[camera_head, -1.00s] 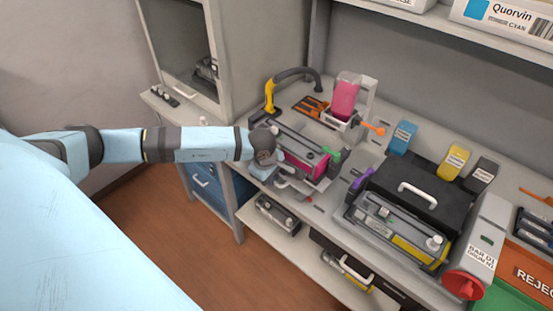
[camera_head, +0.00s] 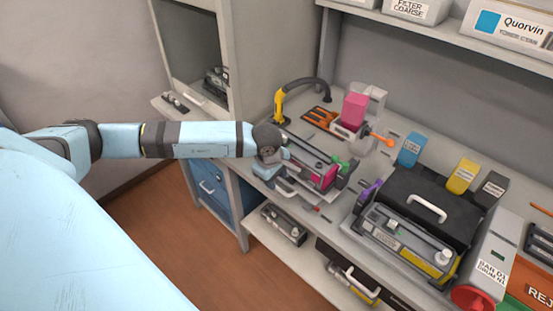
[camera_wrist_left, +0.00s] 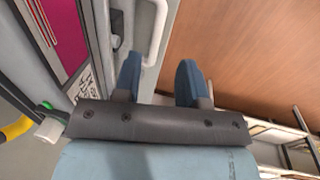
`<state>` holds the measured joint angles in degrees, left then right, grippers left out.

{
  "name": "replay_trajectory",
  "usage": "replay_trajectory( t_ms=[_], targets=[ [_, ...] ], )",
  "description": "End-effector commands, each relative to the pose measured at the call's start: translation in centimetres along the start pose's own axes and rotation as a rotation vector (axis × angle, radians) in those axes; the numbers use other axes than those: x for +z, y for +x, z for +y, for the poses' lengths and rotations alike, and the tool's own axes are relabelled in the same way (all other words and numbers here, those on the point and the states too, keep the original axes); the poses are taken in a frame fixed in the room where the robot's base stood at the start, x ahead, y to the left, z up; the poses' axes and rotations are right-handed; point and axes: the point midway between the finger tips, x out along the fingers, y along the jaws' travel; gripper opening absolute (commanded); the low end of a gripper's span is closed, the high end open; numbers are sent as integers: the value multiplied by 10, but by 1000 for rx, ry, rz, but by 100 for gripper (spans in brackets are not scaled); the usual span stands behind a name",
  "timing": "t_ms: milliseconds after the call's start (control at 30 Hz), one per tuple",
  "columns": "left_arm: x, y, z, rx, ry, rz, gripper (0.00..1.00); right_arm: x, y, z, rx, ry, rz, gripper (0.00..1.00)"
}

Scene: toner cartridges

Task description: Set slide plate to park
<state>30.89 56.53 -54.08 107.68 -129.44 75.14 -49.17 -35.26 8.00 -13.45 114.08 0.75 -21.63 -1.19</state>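A fixture on the bench holds a cartridge with a magenta side (camera_head: 318,177); its magenta panel (camera_wrist_left: 62,32) also shows in the left wrist view. A pale bar handle (camera_head: 286,189) sticks out at the fixture's front, and it shows large in the left wrist view (camera_wrist_left: 158,30). It seems to belong to the slide plate, which is largely hidden by my gripper and wrist. My left gripper (camera_wrist_left: 160,82) is open, its two blue fingers apart. The handle lies just beyond the fingertips, roughly in line with the gap; contact is unclear. My right gripper is out of view.
A black case (camera_head: 425,197) and a yellow-marked cartridge (camera_head: 405,242) stand to the right. A yellow-ended hose (camera_head: 279,105) and a magenta bottle (camera_head: 355,108) are behind the fixture. A lower shelf holds another cartridge (camera_head: 284,224). Open floor (camera_head: 215,265) lies in front.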

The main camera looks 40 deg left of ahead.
Motion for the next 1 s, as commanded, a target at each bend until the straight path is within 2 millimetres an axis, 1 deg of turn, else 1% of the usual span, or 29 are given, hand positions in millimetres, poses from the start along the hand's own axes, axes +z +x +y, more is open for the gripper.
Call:
replay_trajectory(
  t_ms=[33, 200, 300, 400, 600, 1000],
  targets=[
    [0, -12, 0, 5, 2, 0, 38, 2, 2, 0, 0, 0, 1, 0],
    [-1, -50, 0, 4, 1, 1, 38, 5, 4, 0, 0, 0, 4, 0],
    [0, -67, -1, 3, 1, 1, 38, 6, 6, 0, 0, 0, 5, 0],
    [0, -79, -1, 2, 0, 0, 38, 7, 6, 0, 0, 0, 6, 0],
    [0, -88, -1, -1, 0, 0, 38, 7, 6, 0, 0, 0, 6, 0],
    [0, -88, -1, -1, 0, 0, 38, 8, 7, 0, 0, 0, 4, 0]
  ],
)
